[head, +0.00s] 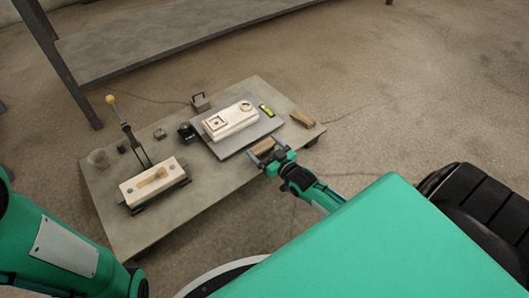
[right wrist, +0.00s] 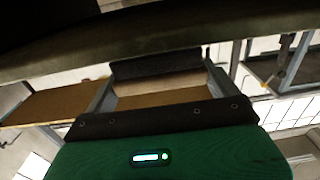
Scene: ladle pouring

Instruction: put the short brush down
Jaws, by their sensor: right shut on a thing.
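My right gripper (head: 264,157) is at the front edge of the work table and shut on a short tan wooden piece, which I take to be the short brush (head: 263,146). In the right wrist view, the brush (right wrist: 160,86) shows as a pale wooden strip between the two fingers (right wrist: 160,92). Whether the brush touches the table I cannot tell. My left arm shows at the lower left of the head view, but its gripper is out of frame.
The table (head: 115,215) holds a grey plate (head: 233,150) with a cream mould block (head: 230,121) and a yellow-green level (head: 266,111). Another wooden piece (head: 302,119) lies near the right corner. A lever device (head: 152,186) stands at the left. Bare tabletop shows front centre.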

